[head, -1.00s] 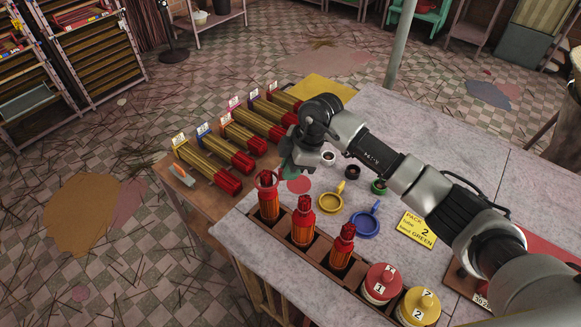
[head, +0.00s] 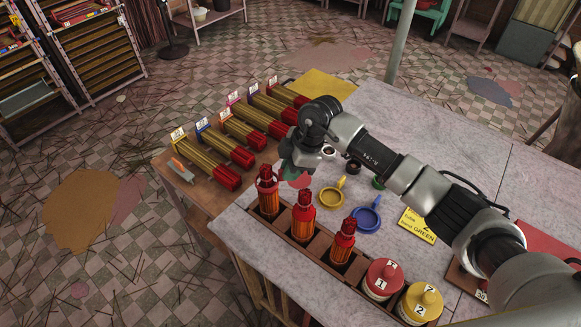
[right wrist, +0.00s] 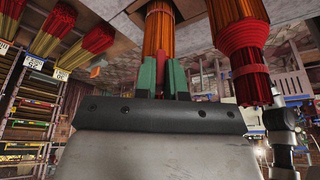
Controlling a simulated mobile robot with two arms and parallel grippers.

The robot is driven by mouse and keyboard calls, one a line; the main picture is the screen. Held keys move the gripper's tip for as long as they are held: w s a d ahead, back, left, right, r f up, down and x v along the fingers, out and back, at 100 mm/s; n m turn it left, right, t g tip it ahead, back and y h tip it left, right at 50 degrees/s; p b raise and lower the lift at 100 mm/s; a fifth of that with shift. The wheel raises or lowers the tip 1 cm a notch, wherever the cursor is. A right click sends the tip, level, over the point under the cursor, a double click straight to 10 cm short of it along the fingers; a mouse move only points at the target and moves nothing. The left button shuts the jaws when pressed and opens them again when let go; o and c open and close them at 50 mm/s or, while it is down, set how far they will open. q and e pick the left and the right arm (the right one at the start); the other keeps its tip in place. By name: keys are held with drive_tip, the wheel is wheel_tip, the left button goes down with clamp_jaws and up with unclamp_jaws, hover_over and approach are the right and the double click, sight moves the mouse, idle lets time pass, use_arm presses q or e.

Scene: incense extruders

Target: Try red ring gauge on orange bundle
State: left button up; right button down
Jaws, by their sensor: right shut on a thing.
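Three orange bundles with red tops stand in a row in a wooden rack: left (head: 268,203), middle (head: 302,220) and right (head: 342,245). My right gripper (head: 288,168) is beside the top of the left bundle. It is shut on the red ring gauge (head: 266,183), which is at that bundle's red top; whether the ring fully encircles it is unclear. In the right wrist view, which is upside down, the green fingers (right wrist: 165,78) hold a red piece in front of an orange bundle (right wrist: 158,38), hiding its tip. Another bundle (right wrist: 238,25) stands beside it. My left gripper is out of view.
A yellow ring gauge (head: 328,200) and a blue one (head: 365,222) lie on the table right of the rack. Red (head: 381,278) and yellow (head: 421,302) lidded pots stand at the rack's near end.

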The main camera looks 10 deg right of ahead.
drive_tip(key=shift+f+b, duration=0.45)
drive_tip(key=shift+f, duration=0.45)
drive_tip(key=shift+r+p, duration=4.9)
drive_tip(key=shift+r, duration=0.65)
